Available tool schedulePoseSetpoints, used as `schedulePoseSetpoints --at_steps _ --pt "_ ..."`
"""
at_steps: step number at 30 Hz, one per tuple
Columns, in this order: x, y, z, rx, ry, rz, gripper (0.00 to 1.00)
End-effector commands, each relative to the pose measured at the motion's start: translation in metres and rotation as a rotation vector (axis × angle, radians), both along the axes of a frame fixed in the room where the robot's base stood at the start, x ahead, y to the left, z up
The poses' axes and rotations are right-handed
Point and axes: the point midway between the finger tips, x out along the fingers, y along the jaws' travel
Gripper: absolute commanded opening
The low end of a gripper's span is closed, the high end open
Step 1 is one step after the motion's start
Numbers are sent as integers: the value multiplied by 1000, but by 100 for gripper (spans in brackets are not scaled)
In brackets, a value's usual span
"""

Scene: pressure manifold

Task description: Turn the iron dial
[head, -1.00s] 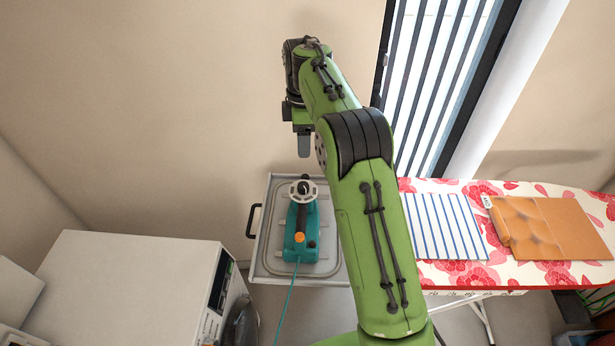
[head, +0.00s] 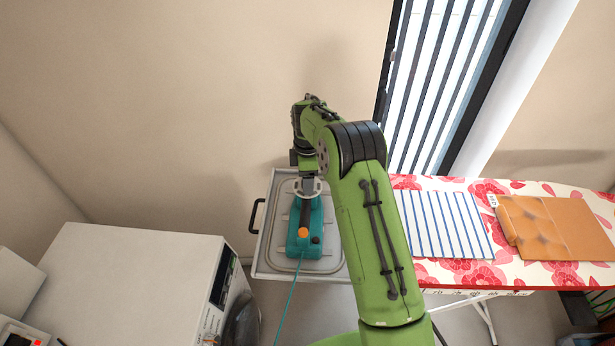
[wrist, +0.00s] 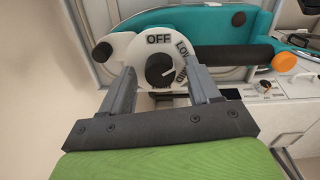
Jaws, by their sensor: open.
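The teal iron (head: 303,238) stands on a grey tray. Its white round dial plate (wrist: 150,50) with a black knob (wrist: 161,70) shows in the wrist view. The plate reads OFF at the top and LOW at the upper right, with another word partly hidden by a finger. In the head view my gripper (head: 308,184) is above the iron's far end and hides the knob.
The grey tray (head: 262,262) has a black handle at its left. A white washing machine (head: 130,285) stands at the lower left. A floral ironing board (head: 470,272) with folded cloths is at the right. A thin teal cord (head: 287,300) runs forward from the iron.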

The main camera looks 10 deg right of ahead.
Motion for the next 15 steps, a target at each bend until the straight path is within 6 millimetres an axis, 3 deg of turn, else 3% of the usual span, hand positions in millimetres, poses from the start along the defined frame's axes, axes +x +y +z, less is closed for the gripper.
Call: schedulePoseSetpoints --at_steps 4,15 --pt "0 0 0 0 0 0 61" --pt "0 0 1 0 0 0 6"
